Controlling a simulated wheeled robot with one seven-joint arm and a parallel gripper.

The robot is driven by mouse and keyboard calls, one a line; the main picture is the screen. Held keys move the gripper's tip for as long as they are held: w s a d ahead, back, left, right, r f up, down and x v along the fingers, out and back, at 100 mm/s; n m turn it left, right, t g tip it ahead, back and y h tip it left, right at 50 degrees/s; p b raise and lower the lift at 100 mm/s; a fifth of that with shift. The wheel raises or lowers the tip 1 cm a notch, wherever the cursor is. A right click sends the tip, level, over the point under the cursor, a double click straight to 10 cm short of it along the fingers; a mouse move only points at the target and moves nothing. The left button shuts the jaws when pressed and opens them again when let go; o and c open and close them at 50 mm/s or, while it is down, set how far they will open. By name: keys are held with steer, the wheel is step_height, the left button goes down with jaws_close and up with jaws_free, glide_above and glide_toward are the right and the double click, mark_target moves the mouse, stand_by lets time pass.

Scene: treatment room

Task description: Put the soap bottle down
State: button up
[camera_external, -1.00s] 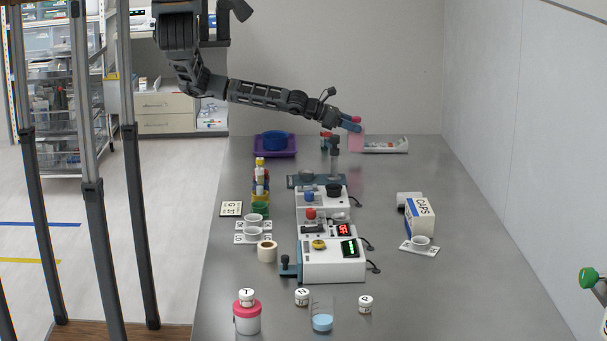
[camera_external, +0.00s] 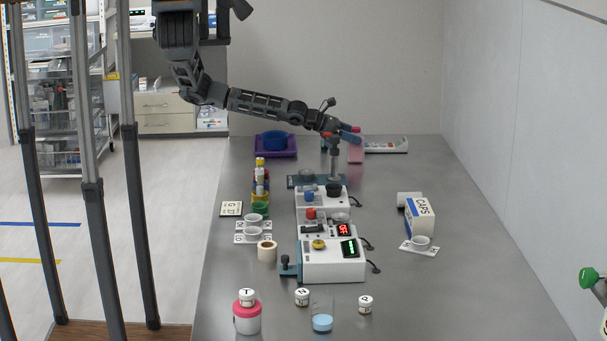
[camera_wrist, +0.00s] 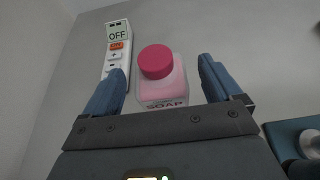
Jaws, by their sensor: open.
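The soap bottle (camera_external: 356,152) is pale pink with a dark pink cap. It stands upright on the grey table at the far end. In the wrist view the soap bottle (camera_wrist: 162,85) lies between my two blue fingers, with a gap on each side and its SOAP label partly hidden by the gripper's bar. My gripper (camera_wrist: 162,82) is open around the bottle. In the external view my gripper (camera_external: 350,136) is at the bottle's upper part, and the arm reaches in from the left.
A white device with an OFF display (camera_wrist: 116,45) lies close to the bottle; it also shows in the external view (camera_external: 386,146). White instruments (camera_external: 332,262) stand nearer the camera.

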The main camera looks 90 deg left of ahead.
steer(key=shift+r, duration=0.1)
steer(key=b+v, duration=0.1)
steer(key=v, duration=1.1)
